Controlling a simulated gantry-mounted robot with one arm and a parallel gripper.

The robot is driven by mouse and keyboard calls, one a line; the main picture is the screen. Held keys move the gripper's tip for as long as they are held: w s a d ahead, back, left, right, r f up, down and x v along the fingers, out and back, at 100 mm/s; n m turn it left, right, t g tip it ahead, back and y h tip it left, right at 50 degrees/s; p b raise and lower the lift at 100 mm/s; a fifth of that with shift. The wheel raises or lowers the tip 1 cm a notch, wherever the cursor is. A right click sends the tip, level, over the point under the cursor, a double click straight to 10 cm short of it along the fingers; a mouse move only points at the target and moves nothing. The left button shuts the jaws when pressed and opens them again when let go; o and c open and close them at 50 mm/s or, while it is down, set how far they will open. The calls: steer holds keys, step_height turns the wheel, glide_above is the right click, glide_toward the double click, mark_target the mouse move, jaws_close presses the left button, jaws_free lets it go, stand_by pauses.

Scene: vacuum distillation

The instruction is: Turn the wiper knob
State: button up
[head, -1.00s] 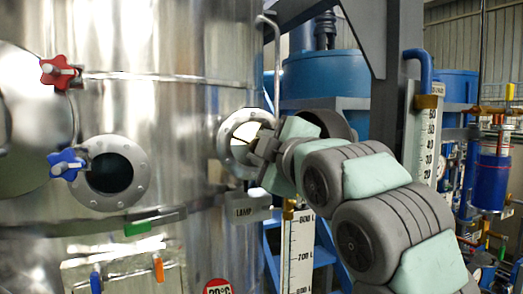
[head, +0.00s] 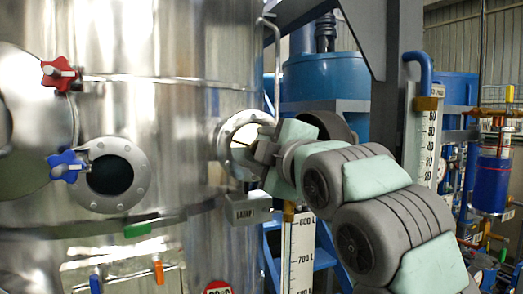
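My gripper (head: 258,152) is at the lit round sight port (head: 224,150) on the right side of the shiny steel vessel (head: 175,120). Its fingertips are in front of the port's glass or rim. They are small and partly hidden by my wrist, so I cannot tell whether they are open, shut or touching anything. I cannot make out a wiper knob clearly at this port. A red star-shaped knob (head: 58,73) and a blue star-shaped knob (head: 65,165) are on the vessel at the left, well away from my gripper.
A dark round sight port (head: 112,175) is beside the blue knob. A grey box marked LAMP (head: 249,209) hangs just below my gripper. A level scale (head: 299,255) stands under my arm. A thin vertical pipe (head: 277,75) rises behind my gripper. Blue tanks (head: 325,78) stand behind.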

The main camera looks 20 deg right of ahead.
steer(key=shift+s, duration=0.1)
steer(key=s+b, duration=0.3)
steer(key=s, duration=0.7)
steer(key=shift+s, duration=0.35)
